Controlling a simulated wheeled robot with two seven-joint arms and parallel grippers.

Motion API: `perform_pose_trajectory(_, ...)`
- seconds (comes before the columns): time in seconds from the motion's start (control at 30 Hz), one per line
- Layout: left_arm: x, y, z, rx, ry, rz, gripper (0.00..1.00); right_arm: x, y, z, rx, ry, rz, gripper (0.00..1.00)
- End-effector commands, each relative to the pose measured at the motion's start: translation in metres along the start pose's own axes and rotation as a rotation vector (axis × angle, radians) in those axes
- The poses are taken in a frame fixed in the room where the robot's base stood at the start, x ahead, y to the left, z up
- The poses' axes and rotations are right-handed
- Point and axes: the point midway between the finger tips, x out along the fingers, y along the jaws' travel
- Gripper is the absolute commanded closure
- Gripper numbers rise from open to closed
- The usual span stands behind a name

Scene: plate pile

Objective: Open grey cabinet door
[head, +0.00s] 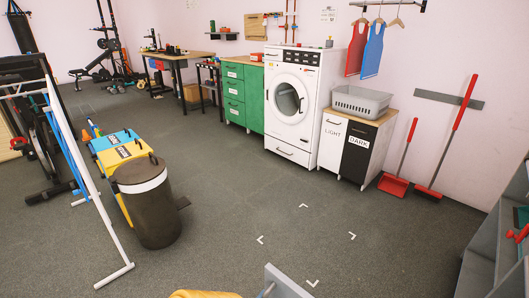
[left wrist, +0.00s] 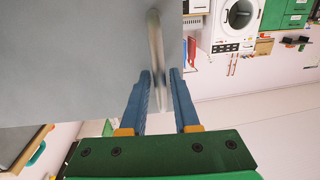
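A plain grey door panel (left wrist: 75,60) fills the upper left of the left wrist view, which is upside down. A metal bar handle (left wrist: 155,40) stands out from it. My left gripper (left wrist: 160,76) has its blue fingers apart, one on each side of the bar, with a gap visible between them; contact cannot be told. In the head view, part of a grey panel (head: 287,281) with a thin handle shows at the bottom edge; most of it is cut off. My right gripper is in neither view.
A grey shelf unit (head: 480,268) stands at the right edge. A brown bin (head: 150,218) and a white frame (head: 97,215) stand at left. A washing machine (head: 293,130) and a light-and-dark laundry cabinet (head: 356,150) line the far wall. The middle floor is clear, with white corner marks.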

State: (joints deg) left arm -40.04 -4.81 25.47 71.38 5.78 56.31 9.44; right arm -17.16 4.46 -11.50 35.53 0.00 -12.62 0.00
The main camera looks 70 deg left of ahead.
Motion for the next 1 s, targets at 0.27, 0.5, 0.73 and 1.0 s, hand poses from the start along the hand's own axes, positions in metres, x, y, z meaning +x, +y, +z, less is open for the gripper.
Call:
perform_pose_trajectory(0.27, -0.055, 0.0, 0.003, 0.0, -0.006, -0.001, 0.7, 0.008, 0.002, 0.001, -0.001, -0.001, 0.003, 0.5)
perform_pose_trajectory(0.5, -0.069, 0.0, 0.0, 0.0, -0.001, 0.0, 0.7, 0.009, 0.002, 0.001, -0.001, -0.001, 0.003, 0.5)
perform_pose_trajectory(0.73, -0.069, 0.0, 0.0, 0.0, -0.001, 0.0, 0.7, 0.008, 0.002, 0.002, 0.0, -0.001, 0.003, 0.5)
perform_pose_trajectory(1.0, -0.06, 0.048, 0.089, -0.035, -0.321, 0.096, 0.7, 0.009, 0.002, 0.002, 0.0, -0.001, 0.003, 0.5)
